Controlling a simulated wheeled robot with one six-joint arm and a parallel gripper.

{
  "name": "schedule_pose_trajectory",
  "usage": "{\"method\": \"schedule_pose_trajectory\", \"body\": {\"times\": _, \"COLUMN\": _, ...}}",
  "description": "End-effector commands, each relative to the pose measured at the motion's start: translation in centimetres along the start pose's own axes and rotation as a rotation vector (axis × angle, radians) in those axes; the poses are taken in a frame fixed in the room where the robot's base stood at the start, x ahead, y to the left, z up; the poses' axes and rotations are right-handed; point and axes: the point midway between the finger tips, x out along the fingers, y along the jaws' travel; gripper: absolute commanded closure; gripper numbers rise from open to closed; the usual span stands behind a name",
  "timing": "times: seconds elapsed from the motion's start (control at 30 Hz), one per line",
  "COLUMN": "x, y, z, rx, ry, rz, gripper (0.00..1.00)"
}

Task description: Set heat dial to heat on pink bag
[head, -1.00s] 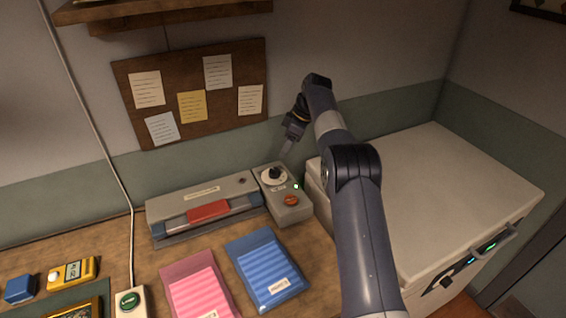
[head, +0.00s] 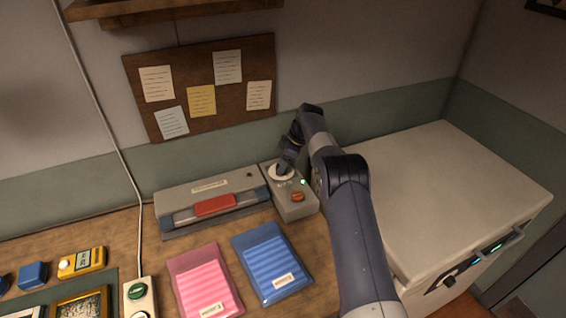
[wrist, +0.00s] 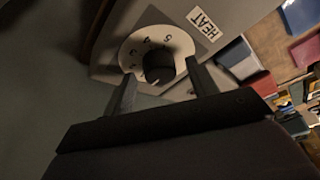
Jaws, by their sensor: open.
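The heat dial is a black knob (wrist: 158,66) on a white numbered disc, beside a "HEAT" label (wrist: 203,24) in the wrist view. In the head view the disc (head: 281,173) is on top of a grey control box (head: 291,207), partly hidden by my gripper (head: 284,168). In the wrist view my gripper (wrist: 158,88) is open, with a finger on either side of the knob's near part. I cannot tell whether they touch it. The pink bag (head: 206,280) lies flat on the bench, left of a blue bag (head: 270,263).
A grey sealer with a red bar (head: 215,205) stands left of the box. The box also has a red button (head: 298,197) and a lit green lamp (head: 303,182). A large white chest (head: 450,190) is at right. A green-button switch (head: 138,292) and yellow device (head: 82,262) are at left.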

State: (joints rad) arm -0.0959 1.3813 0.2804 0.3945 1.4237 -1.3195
Motion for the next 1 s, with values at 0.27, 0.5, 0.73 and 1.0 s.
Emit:
{"method": "schedule_pose_trajectory", "body": {"times": 0.27, "x": 0.22, "y": 0.0, "z": -0.01, "rx": 0.0, "ry": 0.0, "rz": 0.001, "gripper": 0.45}}
{"method": "schedule_pose_trajectory", "body": {"times": 0.5, "x": 0.19, "y": 0.01, "z": -0.01, "rx": 0.0, "ry": 0.0, "rz": 0.001, "gripper": 0.63}}
{"method": "schedule_pose_trajectory", "body": {"times": 0.73, "x": 0.17, "y": 0.01, "z": -0.01, "rx": 0.0, "ry": 0.0, "rz": 0.001, "gripper": 0.82}}
{"method": "schedule_pose_trajectory", "body": {"times": 1.0, "x": 0.2, "y": 0.0, "z": -0.01, "rx": 0.008, "ry": 0.001, "rz": 0.004, "gripper": 0.89}}
